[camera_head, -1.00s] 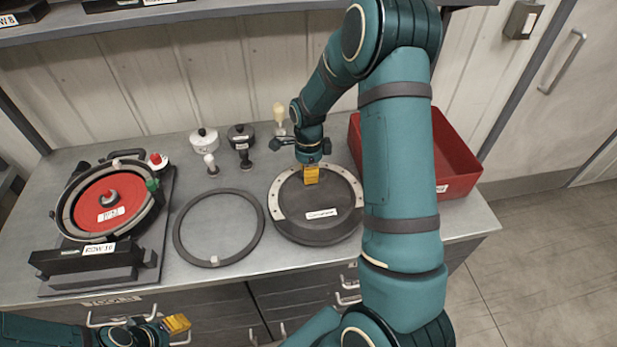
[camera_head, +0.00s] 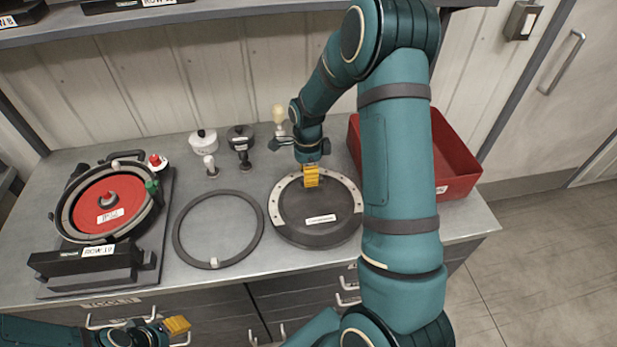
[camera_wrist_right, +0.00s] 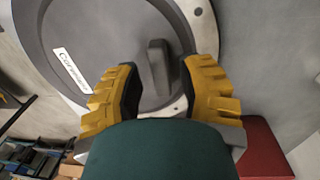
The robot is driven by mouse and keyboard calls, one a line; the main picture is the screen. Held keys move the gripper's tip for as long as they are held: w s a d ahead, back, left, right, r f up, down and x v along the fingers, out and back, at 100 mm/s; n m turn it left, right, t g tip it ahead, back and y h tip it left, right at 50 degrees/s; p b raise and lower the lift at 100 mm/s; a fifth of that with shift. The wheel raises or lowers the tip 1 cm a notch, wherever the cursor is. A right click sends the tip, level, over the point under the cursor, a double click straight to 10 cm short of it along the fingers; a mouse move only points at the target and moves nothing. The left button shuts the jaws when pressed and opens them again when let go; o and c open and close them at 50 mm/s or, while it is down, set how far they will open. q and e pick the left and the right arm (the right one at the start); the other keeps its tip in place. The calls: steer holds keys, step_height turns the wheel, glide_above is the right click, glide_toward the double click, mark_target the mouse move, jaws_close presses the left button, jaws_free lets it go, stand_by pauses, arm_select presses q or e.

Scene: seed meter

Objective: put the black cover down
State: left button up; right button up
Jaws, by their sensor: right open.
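The black cover (camera_head: 300,225) is a dark round disc with a pale band with small holes along part of its rim and a white label. It lies flat on the grey bench, right of the middle. My right gripper (camera_head: 311,177) is over the cover's far part. In the right wrist view its yellow fingers (camera_wrist_right: 158,92) are spread on either side of the cover's raised grip (camera_wrist_right: 159,68), with gaps showing on both sides. The cover (camera_wrist_right: 110,35) fills much of that view. My left gripper (camera_head: 177,325) is low at the front left; its opening is unclear.
A dark ring (camera_head: 177,222) lies left of the cover. A seed meter with a red disc (camera_head: 104,200) stands further left. Small knobbed parts (camera_head: 240,140) stand behind. A red bin (camera_head: 455,160) is close on the right, partly behind my right arm.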

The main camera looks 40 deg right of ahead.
step_height(320, 180, up, 10)
steer(key=shift+w+d+p, duration=0.15)
steer(key=shift+w+p, duration=0.2)
stand_by(0.4)
